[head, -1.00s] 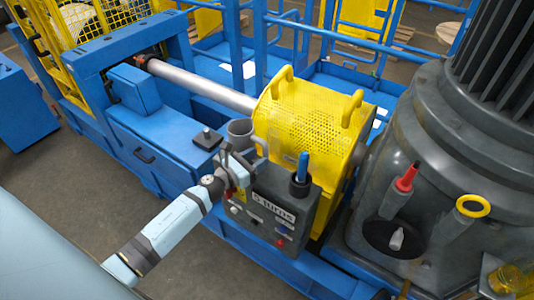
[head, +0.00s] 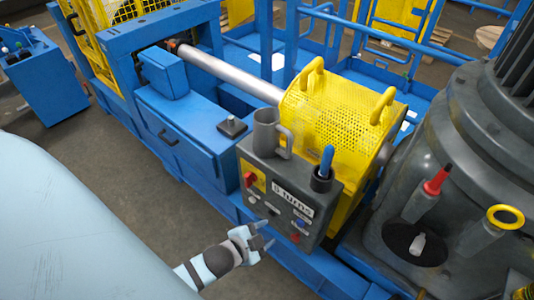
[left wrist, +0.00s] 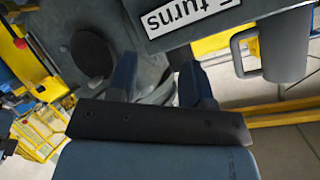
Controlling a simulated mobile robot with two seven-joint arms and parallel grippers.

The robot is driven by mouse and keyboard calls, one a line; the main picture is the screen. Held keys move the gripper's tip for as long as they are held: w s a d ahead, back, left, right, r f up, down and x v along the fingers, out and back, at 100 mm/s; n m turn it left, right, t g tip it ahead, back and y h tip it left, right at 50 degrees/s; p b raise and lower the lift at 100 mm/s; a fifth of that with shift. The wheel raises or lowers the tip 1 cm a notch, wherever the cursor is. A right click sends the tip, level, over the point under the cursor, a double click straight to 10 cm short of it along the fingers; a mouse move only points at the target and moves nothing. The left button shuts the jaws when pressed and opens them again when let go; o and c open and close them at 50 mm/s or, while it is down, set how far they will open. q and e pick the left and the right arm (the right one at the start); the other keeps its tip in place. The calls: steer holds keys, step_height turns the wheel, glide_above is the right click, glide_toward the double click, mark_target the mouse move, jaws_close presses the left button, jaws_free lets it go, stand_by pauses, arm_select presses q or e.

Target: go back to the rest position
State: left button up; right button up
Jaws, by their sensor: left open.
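My left gripper (head: 262,240) is open and empty, low in front of the grey control box (head: 262,172) in the head view. Its two fingers (left wrist: 160,80) stand apart with nothing between them in the left wrist view. The control box carries a "turns" label, several knobs and buttons. A grey mug (head: 266,130) stands upright on top of the box, apart from the gripper; it also shows in the left wrist view (left wrist: 286,48). A holder with a blue-handled tool (head: 326,160) sits at the box's right. My right gripper is not in view.
A yellow perforated guard (head: 345,125) covers the shaft (head: 230,75) behind the box. A large grey motor housing (head: 455,140) with a red-handled tool (head: 437,180) and a yellow ring (head: 505,217) stands at the right. The blue frame (head: 185,125) runs along the left. Floor (head: 120,165) is clear in front.

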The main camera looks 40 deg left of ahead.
arm_select(q)
steer(key=s+d+f+n+g+h, duration=0.1)
steer(key=s+d+f+n, duration=0.1)
steer(key=s+d+n, duration=0.2)
steer(key=shift+s+d+n+g, duration=0.2)
steer(key=shift+n+g, duration=0.2)
steer(key=shift+n, duration=0.7)
